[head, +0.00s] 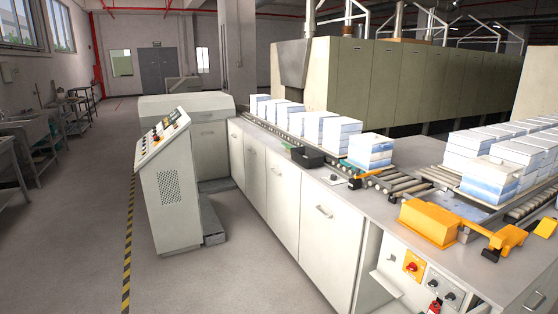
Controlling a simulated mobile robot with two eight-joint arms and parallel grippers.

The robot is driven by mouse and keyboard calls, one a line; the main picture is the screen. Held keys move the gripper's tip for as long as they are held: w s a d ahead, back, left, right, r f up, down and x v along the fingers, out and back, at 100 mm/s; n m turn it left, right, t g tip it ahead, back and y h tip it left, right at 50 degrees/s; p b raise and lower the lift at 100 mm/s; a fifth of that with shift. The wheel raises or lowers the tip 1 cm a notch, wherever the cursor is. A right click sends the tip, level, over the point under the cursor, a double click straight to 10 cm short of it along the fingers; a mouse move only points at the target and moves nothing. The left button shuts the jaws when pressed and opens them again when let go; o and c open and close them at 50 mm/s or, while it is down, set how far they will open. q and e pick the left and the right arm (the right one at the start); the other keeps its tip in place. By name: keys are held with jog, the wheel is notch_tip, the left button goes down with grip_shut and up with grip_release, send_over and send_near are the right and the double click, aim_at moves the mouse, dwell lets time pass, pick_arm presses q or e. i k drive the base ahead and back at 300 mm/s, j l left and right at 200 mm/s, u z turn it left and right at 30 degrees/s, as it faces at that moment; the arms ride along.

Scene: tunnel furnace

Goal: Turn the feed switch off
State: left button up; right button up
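A red rotary knob (412,267) sits on a yellow plate on the front panel of the long counter, at lower right. Beside it are dark round knobs on grey plates (440,289), and a red item (434,305) lies below them. A pale control console (168,180) stands left of the counter, with a sloped panel of small buttons and switches (163,130). Labels are too small to read, so I cannot tell which of these is the feed switch or how it is set. Neither of my grippers is in view.
White-blue block stacks (370,150) stand along a roller conveyor (400,183) on the counter (345,198). An orange device (428,222) sits on top, above the knobs. The floor (80,235) left of the console is clear, marked by a yellow-black stripe (128,220).

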aim_at(434, 284)
jog(key=z, duration=1.35)
